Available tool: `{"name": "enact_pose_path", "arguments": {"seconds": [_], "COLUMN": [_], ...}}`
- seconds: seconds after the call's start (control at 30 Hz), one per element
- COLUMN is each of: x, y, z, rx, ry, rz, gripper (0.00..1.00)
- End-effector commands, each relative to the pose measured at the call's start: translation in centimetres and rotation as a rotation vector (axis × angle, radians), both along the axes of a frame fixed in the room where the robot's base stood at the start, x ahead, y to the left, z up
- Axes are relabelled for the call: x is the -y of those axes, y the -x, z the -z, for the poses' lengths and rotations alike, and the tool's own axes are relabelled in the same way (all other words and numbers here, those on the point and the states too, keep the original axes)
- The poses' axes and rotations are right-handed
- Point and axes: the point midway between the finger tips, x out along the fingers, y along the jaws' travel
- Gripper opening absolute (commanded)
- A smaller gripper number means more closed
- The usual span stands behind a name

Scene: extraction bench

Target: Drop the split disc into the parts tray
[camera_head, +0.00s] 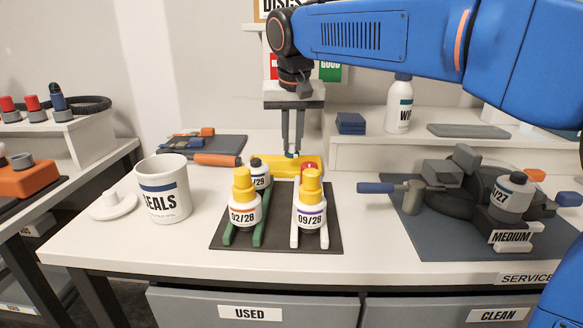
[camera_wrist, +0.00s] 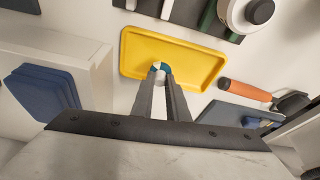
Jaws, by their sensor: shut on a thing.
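The parts tray is a shallow yellow tray (camera_head: 283,172), partly hidden behind the bottles in the head view. In the wrist view the yellow tray (camera_wrist: 205,66) shows nearly whole, and its visible floor is empty. My gripper (camera_head: 292,151) points down over the tray. In the wrist view my gripper (camera_wrist: 160,74) is shut on a small white and teal piece, the split disc (camera_wrist: 164,68), at its fingertips. The disc lies within the tray's outline there, and its height above the floor is hard to judge. Most of the disc is hidden by the fingers.
Several yellow-capped bottles (camera_head: 311,205) stand on a dark rack in front of the tray. A SEALS mug (camera_head: 164,190) and an orange-handled tool (camera_head: 216,159) are to the left. A grey mat with a clamp device (camera_head: 465,175) is to the right. Blue pads (camera_head: 350,123) sit on the raised shelf.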

Motion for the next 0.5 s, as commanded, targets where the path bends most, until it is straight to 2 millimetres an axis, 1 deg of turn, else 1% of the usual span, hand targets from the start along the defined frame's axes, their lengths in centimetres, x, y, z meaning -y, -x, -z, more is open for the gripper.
{"name": "enact_pose_path", "arguments": {"seconds": [0.03, 0.2, 0.5], "x": [0.0, 0.0, 0.0], "y": [0.0, 0.0, 0.0], "z": [0.5, 1.6, 2.1], "rx": [-0.001, -0.001, 0.001], "ry": [0.000, 0.000, -0.001], "rz": [0.000, 0.000, 0.000], "gripper": [0.00, 0.00, 0.00]}}
